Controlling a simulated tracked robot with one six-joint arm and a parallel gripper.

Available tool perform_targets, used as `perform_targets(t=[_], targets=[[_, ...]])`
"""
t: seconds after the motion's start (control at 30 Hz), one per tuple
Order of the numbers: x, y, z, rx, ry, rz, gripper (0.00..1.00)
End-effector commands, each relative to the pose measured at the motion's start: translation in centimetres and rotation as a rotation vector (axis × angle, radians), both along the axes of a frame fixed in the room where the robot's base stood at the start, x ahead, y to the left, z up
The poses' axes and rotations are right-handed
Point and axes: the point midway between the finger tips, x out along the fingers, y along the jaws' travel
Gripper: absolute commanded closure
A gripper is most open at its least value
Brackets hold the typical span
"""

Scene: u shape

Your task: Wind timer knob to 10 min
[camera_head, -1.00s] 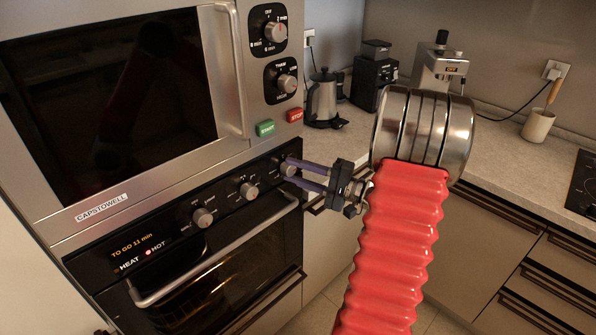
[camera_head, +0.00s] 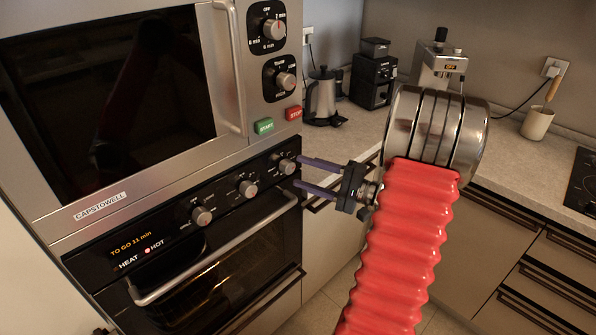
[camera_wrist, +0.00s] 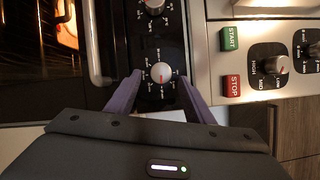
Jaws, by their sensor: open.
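The oven's rightmost knob (camera_head: 287,166) is round and grey, on the black control panel. In the wrist view this knob (camera_wrist: 161,72) has a red mark on its face and a ring of small markings, too small to read. The oven display (camera_head: 136,243) reads "TO GO 11 min", with a red light beside HOT. My gripper (camera_head: 298,171) is open and empty, its purple fingers just in front of the knob. In the wrist view my gripper (camera_wrist: 159,76) has one finger on each side of the knob.
Two more oven knobs (camera_head: 247,188) (camera_head: 202,216) sit left of it, above the oven handle (camera_head: 215,258). The microwave above has two dials (camera_head: 274,30) (camera_head: 285,81), a green START button (camera_head: 264,125) and a red STOP button (camera_head: 293,113). A kettle (camera_head: 321,98) stands on the counter.

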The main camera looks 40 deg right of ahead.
Motion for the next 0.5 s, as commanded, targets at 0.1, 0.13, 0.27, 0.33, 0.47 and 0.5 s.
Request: perform_targets(t=[0.1,0.13,0.27,0.33,0.47,0.5], targets=[[-1.9,-0.9,-0.1,0.000,0.000,-0.004,0.52],[-2.3,-1.1,-0.2,0.000,0.000,-0.004,0.52],[-4.2,-2.0,-0.3,0.000,0.000,-0.004,0.52],[-5.3,-2.5,-0.5,0.000,0.000,-0.005,0.52],[-7.2,-3.2,-0.6,0.001,0.001,-0.005,0.52],[-7.7,-3.4,-0.7,0.001,0.001,-0.004,0.52]])
